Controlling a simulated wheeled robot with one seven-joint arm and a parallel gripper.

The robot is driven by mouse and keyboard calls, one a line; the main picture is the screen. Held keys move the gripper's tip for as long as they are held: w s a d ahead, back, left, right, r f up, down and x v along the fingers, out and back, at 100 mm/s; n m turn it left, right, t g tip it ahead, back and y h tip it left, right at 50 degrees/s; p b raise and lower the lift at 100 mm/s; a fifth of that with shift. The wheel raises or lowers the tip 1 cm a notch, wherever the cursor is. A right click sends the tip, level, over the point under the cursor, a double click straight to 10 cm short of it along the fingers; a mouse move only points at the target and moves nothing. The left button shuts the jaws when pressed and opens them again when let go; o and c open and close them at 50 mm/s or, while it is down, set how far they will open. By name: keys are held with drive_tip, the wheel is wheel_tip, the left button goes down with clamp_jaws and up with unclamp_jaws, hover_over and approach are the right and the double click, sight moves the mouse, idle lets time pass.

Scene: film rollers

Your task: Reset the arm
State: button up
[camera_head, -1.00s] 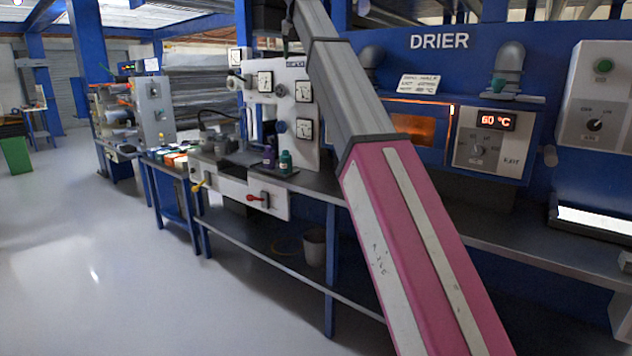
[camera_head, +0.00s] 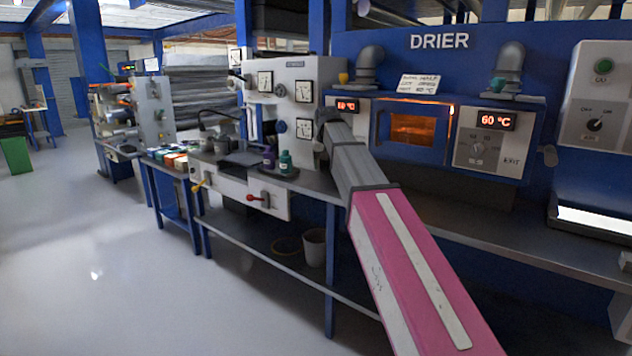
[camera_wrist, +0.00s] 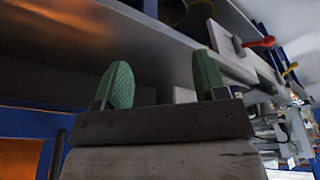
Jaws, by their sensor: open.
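My arm (camera_head: 420,270), pink with grey segments nearer its end, reaches from the lower right up toward the bench in the head view. Its far end is beside the white gauge panel and in front of the drier's left part; the fingers cannot be made out there. In the wrist view my gripper (camera_wrist: 162,84) shows two green fingertips set wide apart. Nothing is between them; the grey bench surface (camera_wrist: 110,35) shows behind them.
The blue drier (camera_head: 440,40) with a glowing window (camera_head: 413,128) stands behind the arm. A gauge panel (camera_head: 285,100) and dark green bottle (camera_head: 285,163) are left of the arm's end. A bucket (camera_head: 314,247) stands under the bench. Open floor (camera_head: 100,260) lies at left.

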drive_tip(key=s+d+f+g, duration=0.1)
drive_tip(key=s+d+f, duration=0.4)
drive_tip(key=s+f, duration=0.4)
drive_tip(key=s+d+f+g, duration=0.1)
drive_tip(key=s+d+f, duration=0.4)
drive_tip(key=s+f, duration=0.5)
drive_tip(key=s+d+f+m, duration=0.1)
drive_tip(key=s+d+f, duration=0.4)
drive_tip(key=f, duration=1.7)
drive_tip(key=s, duration=0.4)
drive_tip(key=shift+s+d+f+g, duration=0.15)
drive_tip(key=shift+d+f+g, duration=0.05)
drive_tip(key=shift+g, duration=0.2)
